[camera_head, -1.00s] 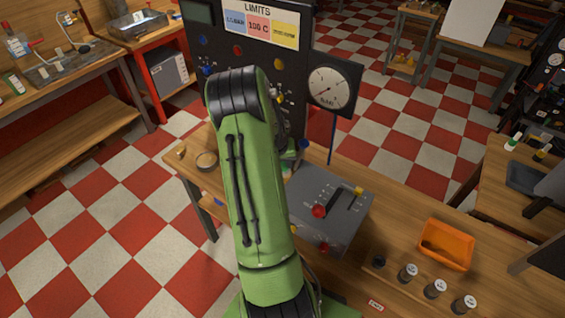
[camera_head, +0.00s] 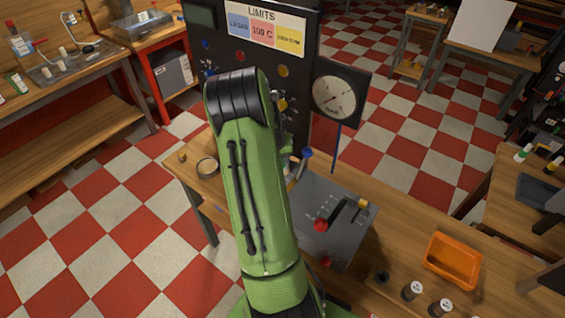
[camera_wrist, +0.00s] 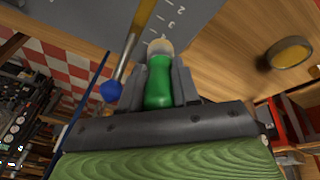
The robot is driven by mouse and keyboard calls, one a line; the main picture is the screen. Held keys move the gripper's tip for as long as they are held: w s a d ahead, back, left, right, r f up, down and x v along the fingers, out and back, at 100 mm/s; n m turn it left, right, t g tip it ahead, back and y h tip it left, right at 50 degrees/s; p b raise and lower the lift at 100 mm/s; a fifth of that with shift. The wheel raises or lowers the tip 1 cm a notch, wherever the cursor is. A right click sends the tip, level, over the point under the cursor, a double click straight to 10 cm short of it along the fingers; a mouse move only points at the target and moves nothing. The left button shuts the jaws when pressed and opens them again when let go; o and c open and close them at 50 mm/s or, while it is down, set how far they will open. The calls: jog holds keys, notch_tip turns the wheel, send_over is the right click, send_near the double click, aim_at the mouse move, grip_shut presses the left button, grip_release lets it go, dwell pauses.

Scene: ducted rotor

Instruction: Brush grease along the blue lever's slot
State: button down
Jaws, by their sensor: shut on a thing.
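In the wrist view my gripper (camera_wrist: 160,88) is shut on a green handle (camera_wrist: 158,90) with a pale tip (camera_wrist: 160,47), which looks like a brush. The tip points at the grey box's numbered face; I cannot tell whether it touches. The blue lever's ball knob (camera_wrist: 110,92) is just left of my fingers, its metal rod running up to the box. In the head view the blue knob (camera_head: 306,153) stands at the back left of the grey box (camera_head: 330,250). The blue lever's slot is not clear in either view. My arm hides most of my gripper in the head view.
The box also has a red knob (camera_head: 320,224) and a yellow one (camera_head: 363,203). A dark panel and a gauge (camera_head: 334,97) rise behind it. A round tin (camera_head: 207,166) is left; an orange tray (camera_head: 453,261) and small bottles (camera_head: 412,291) are right.

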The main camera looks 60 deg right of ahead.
jog(key=shift+s+a+r+p, duration=0.15)
jog(key=shift+r+p, duration=0.1)
jog(key=shift+r, duration=0.35)
jog(key=shift+s+a+r+p, duration=0.15)
jog(key=shift+r+p, duration=0.05)
jog(key=shift+r, duration=0.35)
jog(key=shift+w+d+r+p, duration=0.1)
jog(key=shift+r+p, duration=0.3)
jog(key=shift+r, duration=0.1)
jog(key=shift+w+d+r+p, duration=0.1)
jog(key=shift+r+p, duration=0.25)
jog(key=shift+r, duration=0.15)
jog(key=shift+s+a+r+p, duration=0.15)
jog(key=shift+r+p, duration=0.4)
jog(key=shift+r, duration=0.45)
jog(key=shift+f, duration=0.1)
